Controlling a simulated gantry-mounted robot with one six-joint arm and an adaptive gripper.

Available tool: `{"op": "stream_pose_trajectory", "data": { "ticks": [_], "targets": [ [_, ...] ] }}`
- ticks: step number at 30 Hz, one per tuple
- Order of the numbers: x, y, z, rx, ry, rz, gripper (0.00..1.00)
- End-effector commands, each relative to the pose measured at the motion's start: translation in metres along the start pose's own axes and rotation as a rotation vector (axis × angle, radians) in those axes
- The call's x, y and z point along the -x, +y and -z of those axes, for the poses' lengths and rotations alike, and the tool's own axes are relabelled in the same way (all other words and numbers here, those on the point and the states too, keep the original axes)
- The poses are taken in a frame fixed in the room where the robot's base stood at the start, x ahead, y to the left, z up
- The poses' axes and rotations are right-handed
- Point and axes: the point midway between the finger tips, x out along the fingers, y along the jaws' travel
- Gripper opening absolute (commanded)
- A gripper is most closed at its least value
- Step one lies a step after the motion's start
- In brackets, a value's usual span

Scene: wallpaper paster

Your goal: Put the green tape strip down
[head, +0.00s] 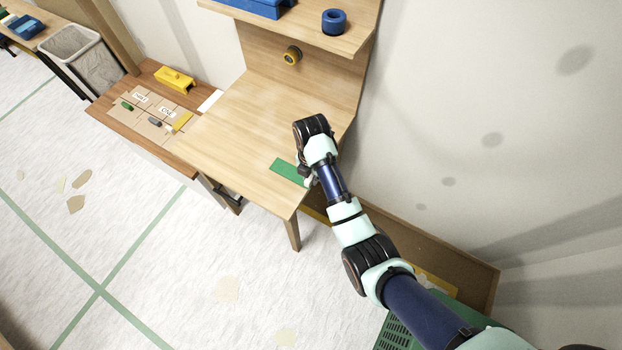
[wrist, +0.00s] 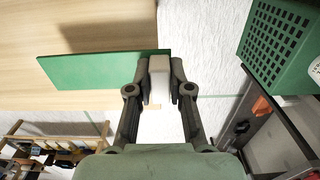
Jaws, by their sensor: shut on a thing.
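The green tape strip (head: 286,169) is a flat green rectangle at the front right edge of the wooden table (head: 235,125). In the wrist view the strip (wrist: 90,72) reaches left from my gripper (wrist: 159,78). A pale block (wrist: 159,82) sits between the fingertips at the strip's right end. My gripper is shut on this end, and the strip spans the table edge. In the head view my gripper (head: 308,181) is partly hidden by my arm. I cannot tell whether the strip touches the tabletop.
A shelf (head: 300,22) above the table holds a blue roll (head: 334,21). A dark and yellow roll (head: 292,55) is at the table's back. A lower side table (head: 105,115) carries a yellow tool (head: 175,80) and labelled cards. A green crate (wrist: 280,45) stands right. The tabletop's middle is clear.

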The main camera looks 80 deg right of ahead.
Motion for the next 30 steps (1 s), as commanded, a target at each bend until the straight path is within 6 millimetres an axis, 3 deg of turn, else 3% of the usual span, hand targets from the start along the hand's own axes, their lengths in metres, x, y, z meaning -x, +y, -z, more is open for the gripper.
{"op": "stream_pose_trajectory", "data": {
  "ticks": [4, 9, 20, 21, 24, 30],
  "targets": [
    [-0.011, -0.001, 0.000, 0.000, 0.001, 0.001, 0.00],
    [-0.041, -0.001, 0.001, 0.000, 0.001, 0.002, 0.00],
    [-0.046, -0.001, 0.000, 0.000, 0.000, 0.000, 0.00],
    [-0.045, 0.000, 0.000, 0.000, 0.000, 0.000, 0.24],
    [-0.045, 0.000, 0.000, 0.000, 0.000, 0.000, 0.41],
    [-0.045, 0.000, 0.000, 0.000, 0.000, 0.000, 0.45]
  ]
}}
